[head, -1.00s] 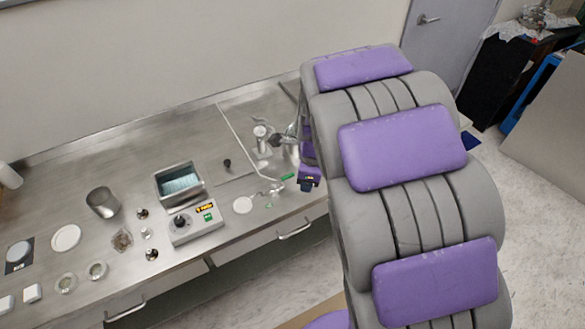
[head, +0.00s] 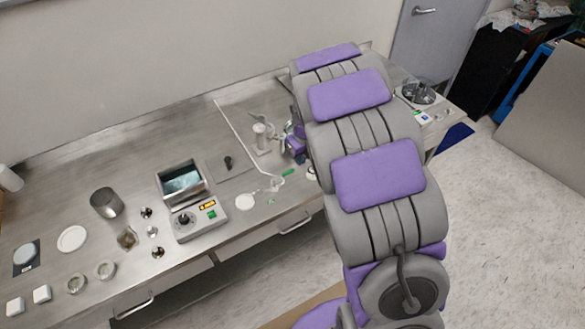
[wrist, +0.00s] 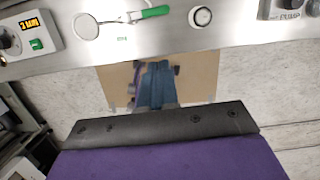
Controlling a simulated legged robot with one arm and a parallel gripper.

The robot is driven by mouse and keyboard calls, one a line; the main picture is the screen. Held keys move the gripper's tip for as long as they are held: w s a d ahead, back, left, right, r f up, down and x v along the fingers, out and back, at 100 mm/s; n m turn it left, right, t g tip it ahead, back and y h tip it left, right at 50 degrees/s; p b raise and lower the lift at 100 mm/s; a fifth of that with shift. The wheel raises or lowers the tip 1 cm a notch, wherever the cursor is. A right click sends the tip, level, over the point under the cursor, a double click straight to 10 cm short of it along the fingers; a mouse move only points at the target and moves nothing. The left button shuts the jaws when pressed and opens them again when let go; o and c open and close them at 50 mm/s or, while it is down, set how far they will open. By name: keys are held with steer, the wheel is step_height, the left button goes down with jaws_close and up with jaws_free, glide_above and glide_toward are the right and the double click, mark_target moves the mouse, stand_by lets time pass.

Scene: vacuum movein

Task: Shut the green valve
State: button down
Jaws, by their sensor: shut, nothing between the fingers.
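The green valve handle (head: 288,172) is a small green bar on the metal counter, by thin clear glassware (head: 268,183), left of my arm. In the wrist view the green valve handle (wrist: 155,12) lies near the top edge, close to the counter's front edge. My gripper (head: 297,147) is mostly hidden behind my grey and purple arm in the head view, beyond the valve and apart from it. In the wrist view my gripper (wrist: 165,122) shows as a black bar and purple body, shut and empty. Its fingertips are not clear.
A hotplate (head: 199,218) with a metal bath stands left of the valve, and a white disc (head: 245,203) lies between. A metal stand (head: 262,137) is close to my gripper. A second device (head: 419,100) is at the right.

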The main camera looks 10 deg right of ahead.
steer(key=b, duration=0.2)
glide_above(283, 176)
steer(key=s+d, duration=0.4)
step_height(283, 176, down, 10)
steer(key=shift+w+a+f+b, duration=0.15)
steer(key=shift+w+a+f, duration=0.2)
steer(key=shift+w, duration=0.3)
steer(key=shift+w+a+f+b, duration=0.15)
steer(key=shift+w+a+f, duration=0.1)
steer(key=shift+w+f, duration=0.25)
steer(key=shift+w+a+f, duration=0.15)
steer(key=shift+w+a, duration=0.05)
steer(key=shift+w, duration=0.35)
